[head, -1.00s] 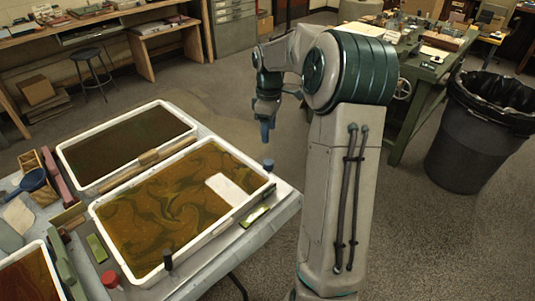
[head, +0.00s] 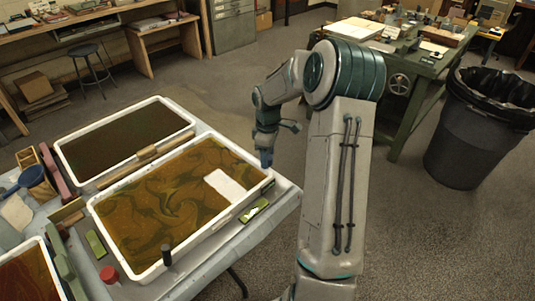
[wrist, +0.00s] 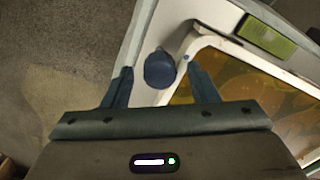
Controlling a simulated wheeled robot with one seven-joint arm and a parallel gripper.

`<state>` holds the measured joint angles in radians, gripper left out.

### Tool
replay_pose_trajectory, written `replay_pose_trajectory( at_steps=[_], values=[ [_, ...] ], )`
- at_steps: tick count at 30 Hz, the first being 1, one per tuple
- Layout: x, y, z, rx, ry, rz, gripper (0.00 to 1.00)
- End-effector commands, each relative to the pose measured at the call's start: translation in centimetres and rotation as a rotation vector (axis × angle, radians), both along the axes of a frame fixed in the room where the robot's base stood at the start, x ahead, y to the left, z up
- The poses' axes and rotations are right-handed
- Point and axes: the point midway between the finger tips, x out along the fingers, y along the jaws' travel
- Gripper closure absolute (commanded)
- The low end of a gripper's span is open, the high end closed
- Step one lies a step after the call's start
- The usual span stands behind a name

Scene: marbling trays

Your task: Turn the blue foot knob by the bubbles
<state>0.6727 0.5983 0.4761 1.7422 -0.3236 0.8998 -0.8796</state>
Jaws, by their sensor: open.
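The blue foot knob (wrist: 159,70) is round and stands at the corner of the white-rimmed marbling tray (wrist: 196,40) in the wrist view. My gripper (wrist: 158,76) is open, with one finger on each side of the knob and gaps between. I cannot tell how far the fingers reach down around it. In the head view my gripper (head: 266,157) is over the tray's right corner and the knob is mostly hidden there. A green bubble level (wrist: 266,36) lies beside the tray near this corner; it also shows in the head view (head: 254,210).
A black knob (head: 167,254) and a red knob (head: 109,274) stand near the front of the tray. A second green level (head: 95,243) lies at its left. A darker tray (head: 125,105) is behind. Open floor lies right of the table.

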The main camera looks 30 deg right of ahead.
Motion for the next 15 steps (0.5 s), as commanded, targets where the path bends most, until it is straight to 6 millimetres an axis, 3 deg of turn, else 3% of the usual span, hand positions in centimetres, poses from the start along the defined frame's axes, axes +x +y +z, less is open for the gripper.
replay_pose_trajectory(
  at_steps=[1,6,15],
  values=[
    [0.00,0.00,0.02,0.000,0.000,0.000,0.49],
    [0.00,0.00,0.04,0.000,0.000,0.000,0.91],
    [0.01,0.01,0.07,-0.001,0.000,-0.024,0.91]
  ],
)
